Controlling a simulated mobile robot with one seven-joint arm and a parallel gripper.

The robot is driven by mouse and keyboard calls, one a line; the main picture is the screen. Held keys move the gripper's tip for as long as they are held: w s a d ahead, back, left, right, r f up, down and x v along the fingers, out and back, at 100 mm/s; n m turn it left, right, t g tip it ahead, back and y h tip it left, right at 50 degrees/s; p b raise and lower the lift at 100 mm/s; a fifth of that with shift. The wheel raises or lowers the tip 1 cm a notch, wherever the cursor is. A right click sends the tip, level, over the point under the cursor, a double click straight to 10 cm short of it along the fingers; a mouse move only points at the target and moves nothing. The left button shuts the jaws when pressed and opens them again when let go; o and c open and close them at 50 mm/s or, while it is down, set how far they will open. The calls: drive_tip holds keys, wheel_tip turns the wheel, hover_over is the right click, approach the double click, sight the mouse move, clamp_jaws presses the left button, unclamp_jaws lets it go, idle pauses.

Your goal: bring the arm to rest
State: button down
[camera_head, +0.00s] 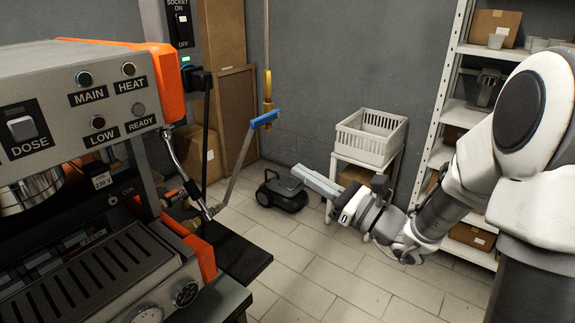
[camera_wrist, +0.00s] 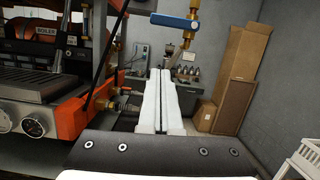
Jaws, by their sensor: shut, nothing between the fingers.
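My gripper (camera_head: 318,182) is at the end of my arm in the head view, held in open air to the right of the espresso machine (camera_head: 70,80). Its two pale fingers point left. In the wrist view my gripper (camera_wrist: 160,72) shows both fingers pressed together with nothing between them. The machine, with its orange side (camera_wrist: 90,112), stands left of the fingers there. The blue valve handle (camera_wrist: 175,21) shows above the fingertips. In the head view the blue handle (camera_head: 265,119) is left of and above my gripper, apart from it.
A white crate (camera_head: 368,137) on a small stand is behind my gripper. White shelving (camera_head: 440,95) with boxes stands at the right, close to my arm. A dark wheeled device (camera_head: 282,193) is on the floor. The tiled floor (camera_head: 320,265) in front is clear.

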drive_tip(key=s+a+f+n+g+h, duration=0.2)
drive_tip(key=s+a+n+g, duration=0.1)
drive_tip(key=s+n+g, duration=0.5)
drive_tip(key=s+a+f+n+g+h, duration=0.2)
drive_tip(key=s+a+n+g+h, duration=0.15)
drive_tip(key=s+n, duration=0.4)
drive_tip(key=s+d+n+t+h, duration=0.2)
drive_tip(key=s+d+n+h, duration=0.1)
drive_tip(key=d, duration=0.5)
drive_tip(key=s+d+r+n+t+h, duration=0.1)
drive_tip(key=s+d+n+t+h, duration=0.1)
drive_tip(key=s+d+n+h, duration=0.2)
drive_tip(key=d+n+h, duration=0.2)
drive_tip(key=d+h, duration=0.2)
drive_tip(key=shift+s+r, duration=0.15)
drive_tip(key=shift+r, duration=0.1)
drive_tip(key=shift+a+t, duration=0.1)
drive_tip(key=shift+t, duration=0.15)
